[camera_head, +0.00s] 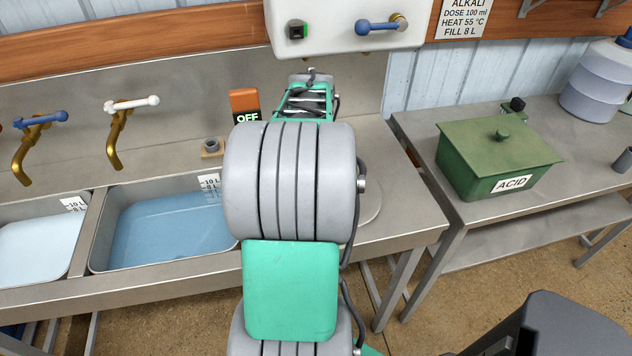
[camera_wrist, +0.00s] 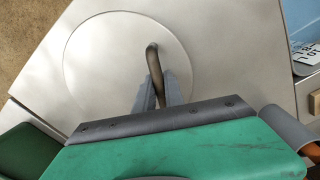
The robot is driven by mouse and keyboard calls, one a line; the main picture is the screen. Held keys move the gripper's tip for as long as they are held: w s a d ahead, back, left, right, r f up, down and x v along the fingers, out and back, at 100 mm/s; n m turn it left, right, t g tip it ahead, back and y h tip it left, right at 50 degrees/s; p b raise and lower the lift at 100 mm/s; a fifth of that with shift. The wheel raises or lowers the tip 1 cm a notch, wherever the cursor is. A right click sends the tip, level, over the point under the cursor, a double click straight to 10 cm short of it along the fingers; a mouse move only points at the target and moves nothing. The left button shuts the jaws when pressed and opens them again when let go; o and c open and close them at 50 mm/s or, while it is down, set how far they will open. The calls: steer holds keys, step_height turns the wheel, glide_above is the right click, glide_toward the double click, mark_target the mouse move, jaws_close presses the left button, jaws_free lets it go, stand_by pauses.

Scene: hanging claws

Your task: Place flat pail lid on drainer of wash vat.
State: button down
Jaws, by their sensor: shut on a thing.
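The flat pail lid (camera_wrist: 110,62) is a pale grey disc with a brown bar handle (camera_wrist: 153,62). My gripper (camera_wrist: 157,92) is shut on that handle in the wrist view. The lid is over the bare steel drainer (camera_wrist: 215,35) of the wash vat; I cannot tell whether it touches the steel. In the head view the drainer (camera_head: 405,218) is the flat right end of the vat (camera_head: 165,265). There the lid's edge (camera_head: 372,208) just shows past my arm, which hides my gripper and most of the lid.
Two water-filled basins lie left of the drainer, with taps (camera_head: 128,125) above. An OFF switch box (camera_head: 245,103) stands behind my arm. Across a narrow gap at right, a side table (camera_head: 420,150) holds a green ACID box (camera_head: 495,150) and a grey-blue container (camera_head: 597,82).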

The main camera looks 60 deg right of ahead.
steer(key=c, duration=1.4)
jaws_free()
steer(key=shift+c, duration=0.2)
step_height(320, 180, up, 12)
steer(key=w+a+f+n+t, duration=0.1)
steer(key=w+a+n, duration=0.2)
steer(key=w+a, duration=0.3)
steer(key=w+a+f+n, duration=0.1)
steer(key=w+a+n, duration=0.15)
steer(key=a, duration=0.55)
steer(key=a+f+n+t, duration=0.1)
steer(key=a+f+n, duration=0.2)
steer(key=a, duration=0.8)
steer(key=a+f+n+t, duration=0.1)
steer(key=a+f+n, duration=0.2)
steer(key=a, duration=0.8)
steer(key=shift+w+f+n, duration=0.15)
steer(key=shift+w+n, duration=0.05)
steer(key=shift+n, duration=0.85)
